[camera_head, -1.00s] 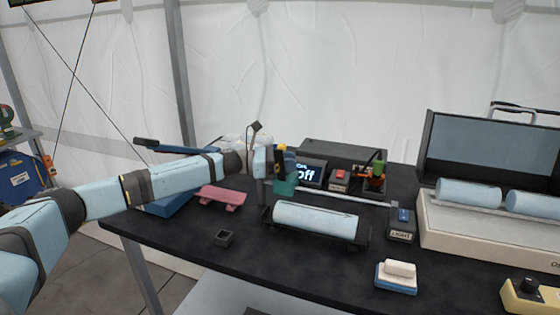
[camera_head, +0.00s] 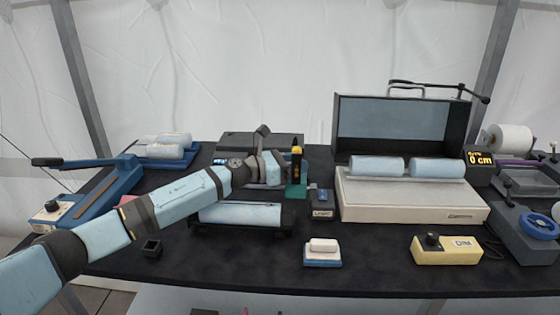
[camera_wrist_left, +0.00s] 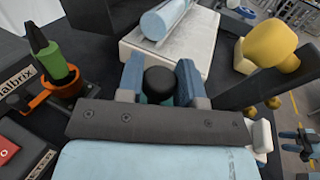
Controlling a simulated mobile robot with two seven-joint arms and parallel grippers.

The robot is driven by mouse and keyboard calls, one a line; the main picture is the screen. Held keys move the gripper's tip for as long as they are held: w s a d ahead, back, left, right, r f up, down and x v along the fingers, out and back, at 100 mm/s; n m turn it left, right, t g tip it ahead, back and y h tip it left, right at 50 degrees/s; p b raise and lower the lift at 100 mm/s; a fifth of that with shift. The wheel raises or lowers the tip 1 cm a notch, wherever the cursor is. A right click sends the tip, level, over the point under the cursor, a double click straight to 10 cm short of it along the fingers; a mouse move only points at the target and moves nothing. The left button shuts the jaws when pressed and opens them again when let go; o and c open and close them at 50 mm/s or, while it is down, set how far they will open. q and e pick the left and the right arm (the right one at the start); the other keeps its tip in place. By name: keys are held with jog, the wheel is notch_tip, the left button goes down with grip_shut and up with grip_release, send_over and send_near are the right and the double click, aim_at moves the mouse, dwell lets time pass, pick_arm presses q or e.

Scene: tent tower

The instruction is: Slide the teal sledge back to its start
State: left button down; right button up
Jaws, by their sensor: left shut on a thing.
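My left gripper (camera_head: 284,172) is at the sledge. In the left wrist view its blue fingers (camera_wrist_left: 160,83) are shut on a round black knob (camera_wrist_left: 160,80), with a little teal visible beneath. My left forearm hides most of the rail. A small blue-and-dark shape at the wrist view's right edge may be my right gripper, too small to read.
A roller (camera_head: 240,214) in a dark cradle lies in front of the rail. The open case (camera_head: 412,195) with two rolls stands right of the switch box. A white block on a blue-edged base (camera_head: 322,251) and a yellow DIM box (camera_head: 446,250) sit in front.

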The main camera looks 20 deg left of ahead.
pick_arm(q)
jog(key=shift+d+r, duration=0.1)
jog(key=shift+d, duration=0.1)
jog(key=c, duration=1.1)
grip_release()
jog(key=shift+d, duration=0.15)
jog(key=v, duration=1.3)
jog(key=shift+s+a+b, duration=0.2)
jog(key=shift+a+b, duration=0.1)
jog(key=shift+a, duration=0.05)
